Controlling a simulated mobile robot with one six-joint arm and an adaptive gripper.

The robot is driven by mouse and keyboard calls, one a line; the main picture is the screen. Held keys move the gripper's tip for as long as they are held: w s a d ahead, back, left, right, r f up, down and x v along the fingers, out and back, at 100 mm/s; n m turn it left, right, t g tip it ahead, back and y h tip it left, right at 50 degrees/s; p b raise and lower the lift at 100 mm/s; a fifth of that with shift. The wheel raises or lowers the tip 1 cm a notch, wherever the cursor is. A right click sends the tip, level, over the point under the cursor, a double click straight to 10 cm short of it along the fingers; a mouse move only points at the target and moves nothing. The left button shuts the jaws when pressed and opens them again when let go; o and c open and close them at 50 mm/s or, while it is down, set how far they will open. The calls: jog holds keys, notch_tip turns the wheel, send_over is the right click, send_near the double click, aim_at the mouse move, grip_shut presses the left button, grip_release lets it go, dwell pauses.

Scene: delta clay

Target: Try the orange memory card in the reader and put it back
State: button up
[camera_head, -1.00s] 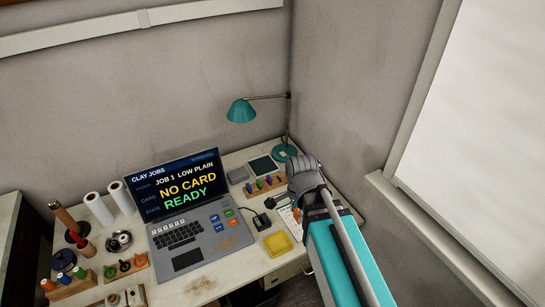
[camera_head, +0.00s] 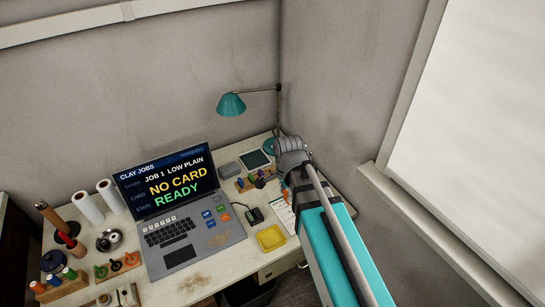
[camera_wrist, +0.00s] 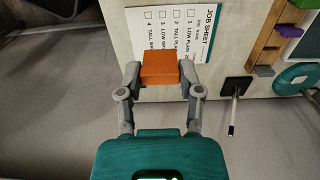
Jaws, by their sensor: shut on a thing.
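The orange memory card (camera_wrist: 159,70) is between the two fingertips of my gripper (camera_wrist: 159,76) in the wrist view, held above the desk edge by the job sheet (camera_wrist: 178,32). In the head view my gripper (camera_head: 286,186) is partly hidden by my own arm, and only a bit of orange shows there. The card reader appears to be the small black device (camera_head: 253,216) right of the laptop; its slot is too small to make out. The card rack (camera_head: 245,187) with coloured pieces stands behind it, close to my gripper, and partly shows in the wrist view (camera_wrist: 270,38).
The laptop screen (camera_head: 166,183) reads "NO CARD" and "READY". A yellow tray (camera_head: 270,238) lies in front of the reader. The teal lamp (camera_head: 231,104) stands at the back corner. A black square with a thin rod (camera_wrist: 236,90) is right of my gripper.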

jog(key=w+a+f+b, duration=0.2)
jog(key=w+a, duration=0.1)
jog(key=w, duration=0.8)
jog(key=w+a+f+b, duration=0.2)
jog(key=w+a+f, duration=0.1)
jog(key=w, duration=0.8)
jog(key=shift+w+a+b, duration=0.2)
jog(key=shift+a+b, duration=0.15)
jog(key=shift+f, duration=0.2)
jog(key=shift+f+b, duration=2.2)
jog(key=shift+b, duration=0.1)
jog(key=shift+s+f+b, duration=0.1)
jog(key=shift+f+b, duration=0.8)
jog(key=shift+b, duration=0.05)
jog(key=o, duration=0.9)
